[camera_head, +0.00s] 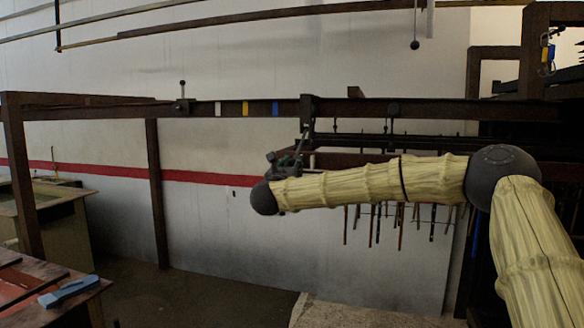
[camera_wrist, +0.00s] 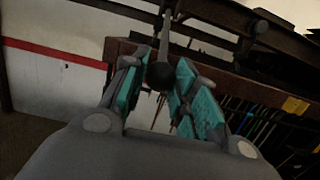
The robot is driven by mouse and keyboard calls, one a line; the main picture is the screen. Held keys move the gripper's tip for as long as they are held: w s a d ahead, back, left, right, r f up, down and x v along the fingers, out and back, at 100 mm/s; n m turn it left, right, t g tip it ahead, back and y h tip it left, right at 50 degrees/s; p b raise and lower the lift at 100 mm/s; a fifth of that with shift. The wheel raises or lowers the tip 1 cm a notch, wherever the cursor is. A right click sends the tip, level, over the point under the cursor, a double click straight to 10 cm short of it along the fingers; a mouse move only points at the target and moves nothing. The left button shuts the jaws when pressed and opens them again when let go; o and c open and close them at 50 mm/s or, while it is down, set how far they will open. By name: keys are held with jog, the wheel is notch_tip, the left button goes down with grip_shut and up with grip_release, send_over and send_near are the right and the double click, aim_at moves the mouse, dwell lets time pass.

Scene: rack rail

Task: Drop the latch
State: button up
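A dark rail (camera_head: 345,108) runs level across the head view. A dark bracket (camera_head: 308,106) sits on it, and a thin lever (camera_head: 305,138) hangs from there down to my gripper (camera_head: 287,160). In the wrist view the lever (camera_wrist: 165,38) ends in a dark round knob (camera_wrist: 160,76). My gripper (camera_wrist: 160,85) has its teal-padded fingers apart, one on each side of the knob. I cannot tell whether either pad touches it. The fingertips are small and dark in the head view.
Another block with an upright knobbed lever (camera_head: 182,97) sits further left on the rail. White, yellow and blue marks (camera_head: 247,108) lie between. Several thin rods (camera_head: 402,225) hang behind my arm. A bench with a blue tool (camera_head: 68,291) stands at lower left.

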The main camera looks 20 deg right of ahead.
dwell(0.4)
jog(key=shift+w+d+f+b, duration=0.15)
jog(key=shift+f+b, duration=0.45)
jog(key=shift+b, duration=0.15)
jog(key=w+d+f+b, duration=0.4)
jog(key=w+d+b, duration=0.1)
jog(key=w, duration=0.2)
jog(key=w+d+f+b, duration=0.4)
jog(key=w+b, duration=0.2)
jog(key=w, duration=0.1)
jog(key=shift+w+d+f, duration=0.2)
jog(key=shift+d+f, duration=0.1)
jog(key=shift+d, duration=0.1)
dwell(1.3)
jog(key=o, duration=0.9)
jog(key=shift+w+d+f, duration=0.1)
jog(key=shift+w+f, duration=0.05)
jog(key=shift+o, duration=0.2)
